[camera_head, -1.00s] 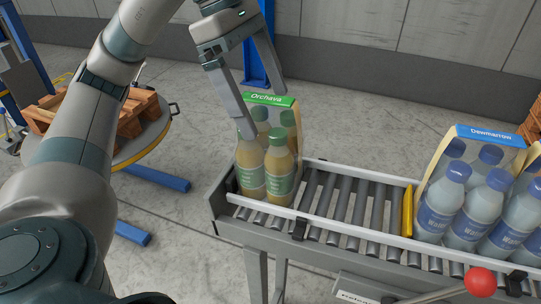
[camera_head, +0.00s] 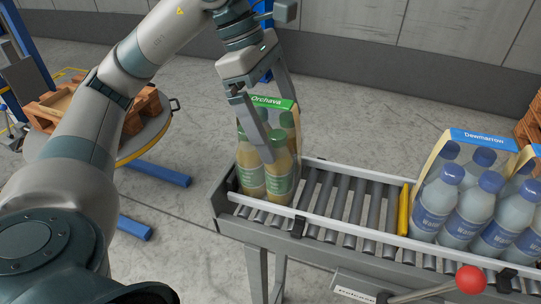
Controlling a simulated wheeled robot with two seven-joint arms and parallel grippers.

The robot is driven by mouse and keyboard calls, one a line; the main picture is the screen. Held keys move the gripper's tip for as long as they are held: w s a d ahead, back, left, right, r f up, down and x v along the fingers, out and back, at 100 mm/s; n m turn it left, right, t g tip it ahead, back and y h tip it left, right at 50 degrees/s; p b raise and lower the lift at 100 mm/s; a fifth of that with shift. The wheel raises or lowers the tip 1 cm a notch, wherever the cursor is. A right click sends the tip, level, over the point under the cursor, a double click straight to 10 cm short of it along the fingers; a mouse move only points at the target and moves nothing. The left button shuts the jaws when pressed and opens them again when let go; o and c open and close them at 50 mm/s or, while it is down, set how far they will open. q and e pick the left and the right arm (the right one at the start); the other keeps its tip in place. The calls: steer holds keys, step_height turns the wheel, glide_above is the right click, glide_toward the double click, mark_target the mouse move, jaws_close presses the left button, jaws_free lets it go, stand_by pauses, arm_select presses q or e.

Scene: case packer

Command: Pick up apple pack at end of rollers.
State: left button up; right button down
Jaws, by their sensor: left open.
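The apple pack (camera_head: 279,181) is a carton marked Orchava with a green top band, holding green-capped bottles of yellowish juice. It stands upright at the left end of the roller conveyor (camera_head: 341,198). My left gripper (camera_head: 281,136) is open, pointing down over the pack. One finger is in front of the bottles and hides part of them; the other is at the far right side of the carton top. I cannot tell whether either finger touches the pack. My right gripper is not in view.
A yellow stop (camera_head: 404,210) crosses the rollers, with blue-capped Dewmarrow packs (camera_head: 477,137) to its right. A red-knobbed lever (camera_head: 470,279) stands at the front right. A round turntable with a wooden pallet (camera_head: 141,108) is at the left. The rollers between pack and stop are clear.

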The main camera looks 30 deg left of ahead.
arm_select(q)
steer(key=c, duration=1.4)
steer(key=shift+o, duration=0.2)
steer(key=shift+r, duration=0.1)
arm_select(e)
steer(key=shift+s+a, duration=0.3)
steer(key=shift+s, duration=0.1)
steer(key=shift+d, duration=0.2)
